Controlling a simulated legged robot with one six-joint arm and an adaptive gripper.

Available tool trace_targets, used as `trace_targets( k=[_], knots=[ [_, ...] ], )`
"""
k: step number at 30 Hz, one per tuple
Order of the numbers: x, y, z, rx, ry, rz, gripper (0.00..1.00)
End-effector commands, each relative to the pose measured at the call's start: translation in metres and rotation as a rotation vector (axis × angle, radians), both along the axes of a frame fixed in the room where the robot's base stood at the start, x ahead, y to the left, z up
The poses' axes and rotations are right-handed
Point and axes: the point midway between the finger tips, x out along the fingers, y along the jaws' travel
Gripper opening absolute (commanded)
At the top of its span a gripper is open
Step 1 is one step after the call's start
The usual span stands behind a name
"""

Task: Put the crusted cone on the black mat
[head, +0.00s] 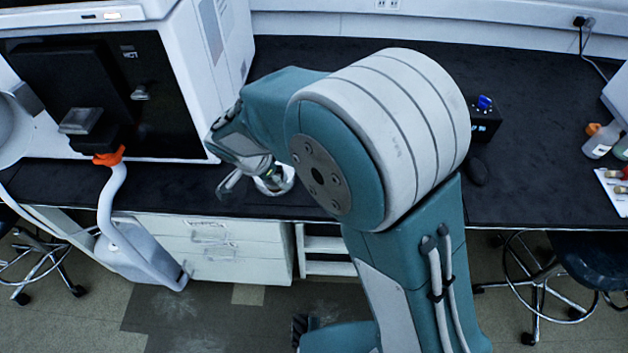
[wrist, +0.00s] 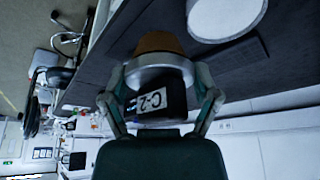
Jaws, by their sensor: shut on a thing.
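My gripper (wrist: 160,78) is shut on the cone (wrist: 158,43) in the wrist view, with one finger on each side. The cone has a brown-orange end, a pale band around it and a dark part with a white label reading "C-2". In the head view my gripper (head: 243,180) is low over the front of the black bench, left of my arm. A pale round thing shows beside it there, and I cannot tell whether it is the held cone. I cannot make out the black mat against the black bench top; my arm hides part of the bench.
A white round thing (wrist: 226,14) lies on the bench close to the cone. A large white instrument (head: 205,60) stands at the left. A black box (head: 486,122) with a blue item on top stands right of my arm. Bottles (head: 601,141) are at the far right.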

Motion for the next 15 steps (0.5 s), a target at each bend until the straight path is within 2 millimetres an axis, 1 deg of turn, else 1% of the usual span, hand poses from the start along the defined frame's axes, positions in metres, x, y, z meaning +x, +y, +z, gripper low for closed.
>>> trace_targets(
  k=[12,15],
  knots=[
    [0.052,-0.070,-0.039,0.000,0.001,-0.006,0.20],
    [0.060,-0.082,-0.057,-0.002,0.004,-0.004,0.20]
  ],
)
